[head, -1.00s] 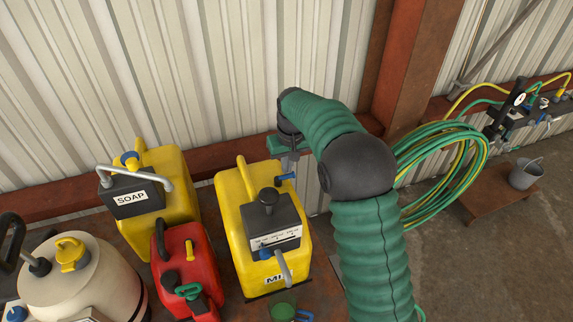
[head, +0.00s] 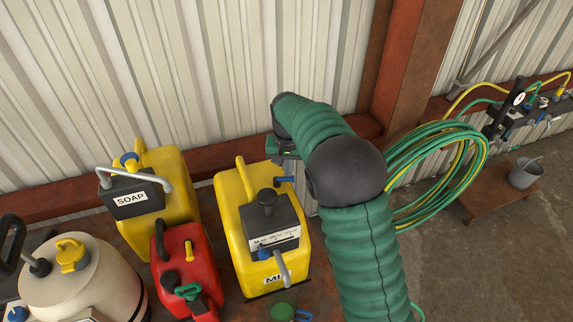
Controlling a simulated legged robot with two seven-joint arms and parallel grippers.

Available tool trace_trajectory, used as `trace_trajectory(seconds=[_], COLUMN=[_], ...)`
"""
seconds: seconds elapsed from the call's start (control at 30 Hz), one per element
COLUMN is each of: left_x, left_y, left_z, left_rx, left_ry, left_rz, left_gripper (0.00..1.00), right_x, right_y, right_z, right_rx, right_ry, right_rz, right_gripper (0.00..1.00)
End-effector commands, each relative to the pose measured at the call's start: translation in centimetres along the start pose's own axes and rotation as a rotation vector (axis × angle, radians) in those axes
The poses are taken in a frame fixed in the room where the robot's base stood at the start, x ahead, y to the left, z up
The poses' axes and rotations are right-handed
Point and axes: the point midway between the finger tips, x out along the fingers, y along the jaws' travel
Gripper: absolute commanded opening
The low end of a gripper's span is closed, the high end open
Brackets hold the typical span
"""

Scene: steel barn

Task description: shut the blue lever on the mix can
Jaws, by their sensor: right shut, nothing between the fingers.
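The mix can is a yellow canister (head: 232,216) with a black head and a label that starts "MI", standing upright on the rusty table. A blue lever (head: 285,179) sticks out on its far right side, near the top. My right arm comes in from the lower right in a green sleeve. My right gripper (head: 285,164) is at the far side of the can, just above the blue lever; it is shut and empty. Whether the fingers touch the lever is hard to see. My left gripper is not in view.
The yellow SOAP can (head: 178,190), a red can (head: 186,262) and a cream round tank (head: 80,285) stand left of the mix can. A green cup (head: 282,311) stands in front. Coiled hoses (head: 440,165) hang on the right; a bucket (head: 524,174) stands beyond.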

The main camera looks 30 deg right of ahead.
Motion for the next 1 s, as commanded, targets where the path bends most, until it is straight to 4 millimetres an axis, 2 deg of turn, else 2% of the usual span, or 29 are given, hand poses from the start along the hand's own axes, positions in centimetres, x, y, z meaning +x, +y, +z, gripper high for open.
trace_trajectory(seconds=[0.6, 0.73, 1.0], left_x=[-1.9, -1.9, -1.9], left_y=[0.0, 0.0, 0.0], left_z=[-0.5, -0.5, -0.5], left_rx=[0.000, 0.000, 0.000], left_ry=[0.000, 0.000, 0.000], left_rz=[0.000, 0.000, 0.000], left_gripper=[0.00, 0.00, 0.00], right_x=[-0.5, -0.4, -0.4], right_y=[-0.2, -0.2, -0.2], right_z=[1.9, 2.0, 2.0], right_rx=[0.565, 0.618, 0.616], right_ry=[-0.001, -0.001, -0.001], right_rz=[0.115, 0.124, 0.123], right_gripper=[0.00, 0.00, 0.00])
